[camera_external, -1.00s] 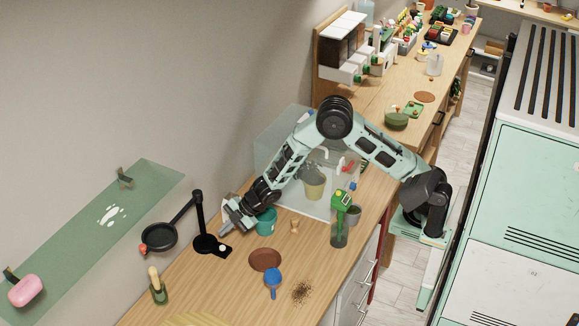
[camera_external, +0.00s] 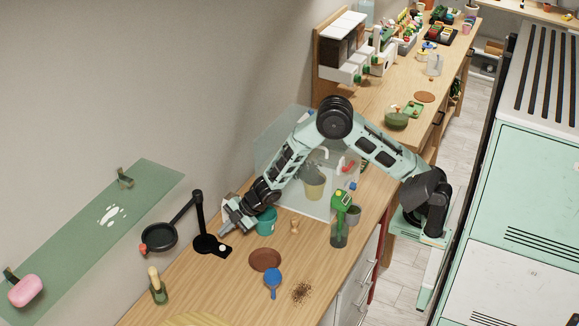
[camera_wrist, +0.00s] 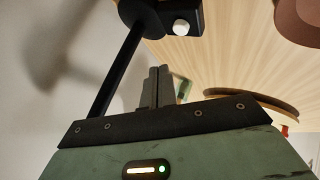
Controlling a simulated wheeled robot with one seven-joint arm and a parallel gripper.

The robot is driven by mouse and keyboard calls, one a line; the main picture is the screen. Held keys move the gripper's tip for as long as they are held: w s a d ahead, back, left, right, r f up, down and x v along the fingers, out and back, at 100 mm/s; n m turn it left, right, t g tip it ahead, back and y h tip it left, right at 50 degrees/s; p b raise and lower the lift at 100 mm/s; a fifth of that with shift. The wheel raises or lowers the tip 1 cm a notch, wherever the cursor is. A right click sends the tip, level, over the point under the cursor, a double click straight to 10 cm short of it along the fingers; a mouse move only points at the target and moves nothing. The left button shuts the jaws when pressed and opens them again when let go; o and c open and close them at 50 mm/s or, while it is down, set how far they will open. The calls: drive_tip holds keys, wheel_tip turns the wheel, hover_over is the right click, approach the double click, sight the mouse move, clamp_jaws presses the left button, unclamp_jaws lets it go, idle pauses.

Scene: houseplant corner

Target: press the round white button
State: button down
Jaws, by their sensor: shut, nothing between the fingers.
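The round white button (camera_external: 222,248) sits on the black base of the lamp-like stand (camera_external: 199,215) on the counter. In the wrist view the button (camera_wrist: 181,27) shows at the top, on its black block, with the stand's dark post (camera_wrist: 119,68) at left. My gripper (camera_external: 226,230) is just behind the button in the outside view, near the post. In the wrist view my gripper (camera_wrist: 159,72) has its fingers together with nothing between them. The fingertips are apart from the button, with a gap showing between them.
A teal pot (camera_external: 266,222) stands close to my wrist. A brown saucer (camera_external: 265,260), a blue scoop (camera_external: 273,281) and spilled soil (camera_external: 301,292) lie to the right. A small green bottle (camera_external: 158,288) stands front left. The wall is close behind the stand.

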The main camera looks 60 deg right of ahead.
sight(222, 247)
drive_tip(key=r+p, duration=0.4)
drive_tip(key=p, duration=0.1)
drive_tip(key=shift+w+a+r, duration=0.15)
drive_tip(key=shift+a+r, duration=0.05)
drive_tip(key=shift+r, duration=0.2)
wheel_tip(222, 247, down, 9)
drive_tip(key=b, duration=0.6)
drive_tip(key=shift+r, duration=0.1)
drive_tip(key=shift+b, duration=0.3)
idle(1.7)
drive_tip(key=shift+f+b, duration=0.4)
drive_tip(key=shift+f, duration=0.05)
